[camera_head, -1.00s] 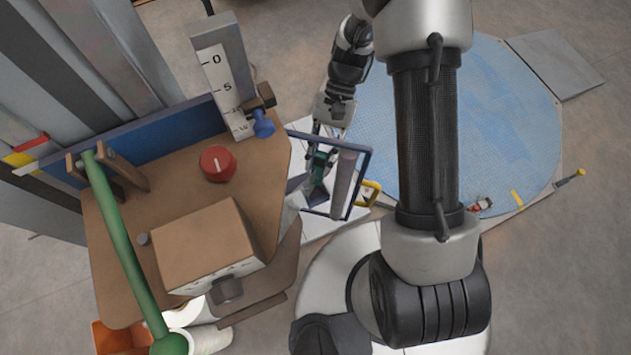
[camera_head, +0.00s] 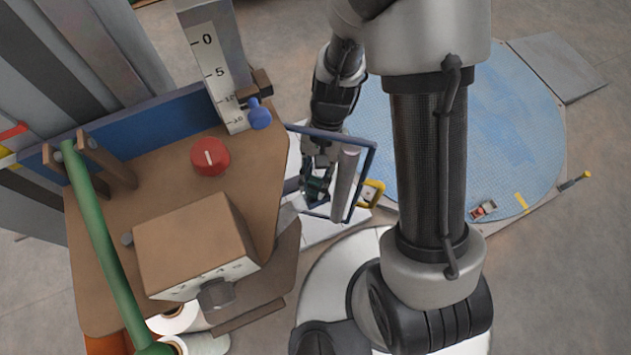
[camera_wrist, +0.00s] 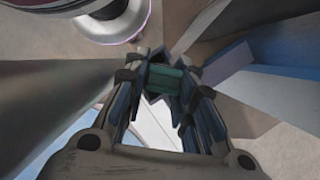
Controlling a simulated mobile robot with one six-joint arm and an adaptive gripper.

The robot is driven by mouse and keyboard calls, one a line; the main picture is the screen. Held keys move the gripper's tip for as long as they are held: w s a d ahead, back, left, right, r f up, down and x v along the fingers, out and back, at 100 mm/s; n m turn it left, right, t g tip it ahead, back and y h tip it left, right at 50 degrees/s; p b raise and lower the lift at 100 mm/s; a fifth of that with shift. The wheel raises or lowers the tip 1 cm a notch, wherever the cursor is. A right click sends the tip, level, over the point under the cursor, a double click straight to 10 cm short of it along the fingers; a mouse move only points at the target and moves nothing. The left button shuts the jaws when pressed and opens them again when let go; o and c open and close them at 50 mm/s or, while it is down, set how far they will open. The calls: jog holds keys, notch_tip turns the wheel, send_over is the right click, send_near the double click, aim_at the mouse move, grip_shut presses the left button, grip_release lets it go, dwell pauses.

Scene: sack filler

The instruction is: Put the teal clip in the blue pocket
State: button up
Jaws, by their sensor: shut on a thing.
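My gripper (camera_head: 318,182) hangs beside the right edge of the brown machine panel, seen past a dark blue frame. In the wrist view my gripper (camera_wrist: 162,98) is shut on the teal clip (camera_wrist: 165,79), which sits between the fingertips. In the head view the clip is small, dark and partly hidden by the fingers. I cannot clearly make out a blue pocket. A blue-grey surface (camera_wrist: 258,82) shows to the right of the fingers in the wrist view, but I cannot tell whether it is the pocket.
The dark blue frame (camera_head: 371,165) with a grey roller (camera_head: 345,182) stands close to my gripper. The brown panel (camera_head: 262,170) carries a red knob (camera_head: 210,157), a box (camera_head: 195,245), a scale (camera_head: 215,65) and a green bar (camera_head: 98,225). A blue round mat (camera_head: 515,130) lies at right.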

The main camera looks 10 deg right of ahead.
jog(key=shift+w+f, duration=0.2)
jog(key=shift+f, duration=0.25)
jog(key=shift+s, duration=0.1)
jog(key=o, duration=0.8)
jog(key=shift+c, duration=0.2)
